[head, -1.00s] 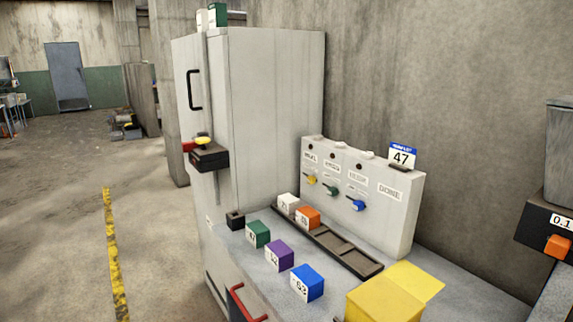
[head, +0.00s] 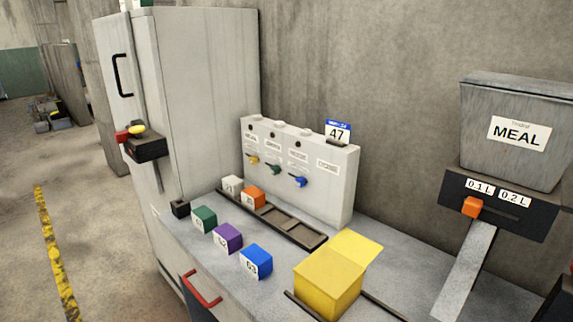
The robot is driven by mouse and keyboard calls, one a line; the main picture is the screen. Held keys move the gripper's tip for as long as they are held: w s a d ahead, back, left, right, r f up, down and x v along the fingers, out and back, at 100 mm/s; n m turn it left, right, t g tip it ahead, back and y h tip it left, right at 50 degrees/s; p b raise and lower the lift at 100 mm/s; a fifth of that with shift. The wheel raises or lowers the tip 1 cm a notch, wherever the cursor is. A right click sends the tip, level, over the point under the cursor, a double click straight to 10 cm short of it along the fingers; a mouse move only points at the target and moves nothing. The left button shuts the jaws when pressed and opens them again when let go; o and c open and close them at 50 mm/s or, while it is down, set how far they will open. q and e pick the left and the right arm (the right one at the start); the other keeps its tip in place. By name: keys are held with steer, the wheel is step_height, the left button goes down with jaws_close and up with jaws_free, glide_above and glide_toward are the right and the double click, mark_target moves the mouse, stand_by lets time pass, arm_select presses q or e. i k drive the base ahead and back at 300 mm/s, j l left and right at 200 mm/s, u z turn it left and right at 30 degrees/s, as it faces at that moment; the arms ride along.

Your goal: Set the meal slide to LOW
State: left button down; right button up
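The grey hopper (head: 518,125) marked MEAL is on the right in the head view. Under it is a dark block (head: 530,224) with a slot and two labels, 0.1 L (head: 480,187) on the left and 0.2 L (head: 515,198) on the right. An orange knob (head: 472,207) sits at the left end of the slot, below the 0.1 L label. I see no label reading LOW on it. A pale chute (head: 464,275) slopes down from the block. Neither of my grippers is in view.
A yellow box (head: 328,284) with its lid open stands on the grey counter. Blue (head: 256,262), purple (head: 228,238) and green (head: 204,219) blocks stand left of it. Behind is a panel (head: 335,185) with coloured levers. A tall cabinet (head: 208,100) stands at left.

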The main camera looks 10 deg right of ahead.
mark_target(253, 160)
steer(key=i+j, duration=0.25)
steer(key=j, duration=0.15)
steer(key=i+j+z, duration=0.1)
steer(key=j, duration=0.25)
steer(key=i+j, duration=0.55)
steer(key=j, duration=0.25)
steer(key=i+j+z, duration=0.1)
steer(key=i+j, duration=0.15)
steer(key=j, duration=0.15)
